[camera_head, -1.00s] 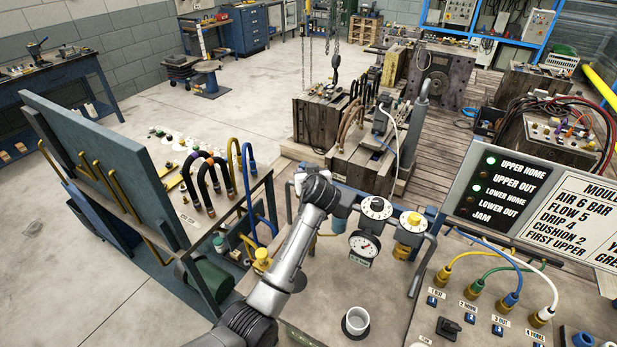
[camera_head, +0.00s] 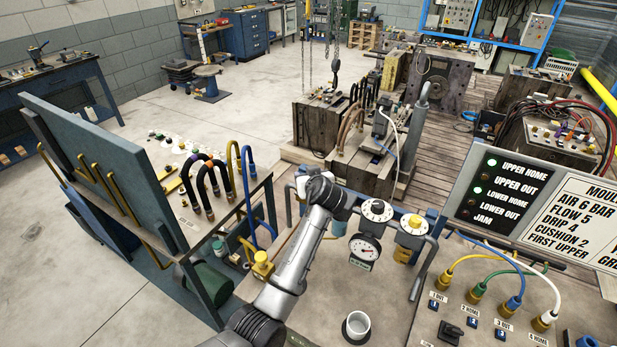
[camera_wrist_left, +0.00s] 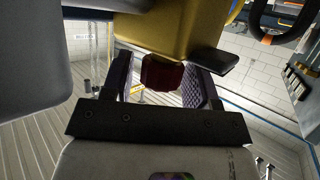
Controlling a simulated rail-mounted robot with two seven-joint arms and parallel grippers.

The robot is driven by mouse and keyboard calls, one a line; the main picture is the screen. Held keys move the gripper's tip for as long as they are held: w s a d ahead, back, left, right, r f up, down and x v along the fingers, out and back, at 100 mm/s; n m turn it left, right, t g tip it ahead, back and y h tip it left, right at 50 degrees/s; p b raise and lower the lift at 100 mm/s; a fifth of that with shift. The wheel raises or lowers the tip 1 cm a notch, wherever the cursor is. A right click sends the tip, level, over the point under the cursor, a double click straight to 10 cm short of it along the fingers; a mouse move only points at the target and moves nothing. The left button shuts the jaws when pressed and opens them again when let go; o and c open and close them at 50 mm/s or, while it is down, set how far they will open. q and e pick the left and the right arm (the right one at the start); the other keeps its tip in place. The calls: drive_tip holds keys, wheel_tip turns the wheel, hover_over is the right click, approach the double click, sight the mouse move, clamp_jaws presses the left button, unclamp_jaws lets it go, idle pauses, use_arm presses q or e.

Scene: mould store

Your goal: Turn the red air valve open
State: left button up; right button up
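The red air valve (camera_wrist_left: 163,73) shows in the left wrist view as a small dark-red knob under a yellow body (camera_wrist_left: 170,30). My left gripper (camera_wrist_left: 162,80) is open, with one dark ridged finger on each side of the knob. A gap shows between the knob and each finger; I cannot tell how deep the knob sits between them. In the head view my left arm reaches up from the bottom to the panel's far edge. Its wrist hides the gripper's fingers and the red valve there. My right gripper is in neither view.
Right of my left wrist are a round dial (camera_head: 376,210), a pressure gauge (camera_head: 365,246) and a yellow-topped regulator (camera_head: 413,225). A white cup (camera_head: 356,325) stands on the panel in front. A hose rack (camera_head: 150,190) stands left, and an indicator board (camera_head: 500,190) right.

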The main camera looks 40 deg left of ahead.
use_arm(q)
drive_tip(key=shift+o, duration=0.5)
drive_tip(key=shift+r, duration=0.1)
drive_tip(key=shift+s+d+r, duration=0.1)
drive_tip(key=shift+s+d, duration=0.05)
drive_tip(key=shift+d, duration=0.1)
drive_tip(key=v, duration=1.3)
drive_tip(key=shift+s, duration=0.15)
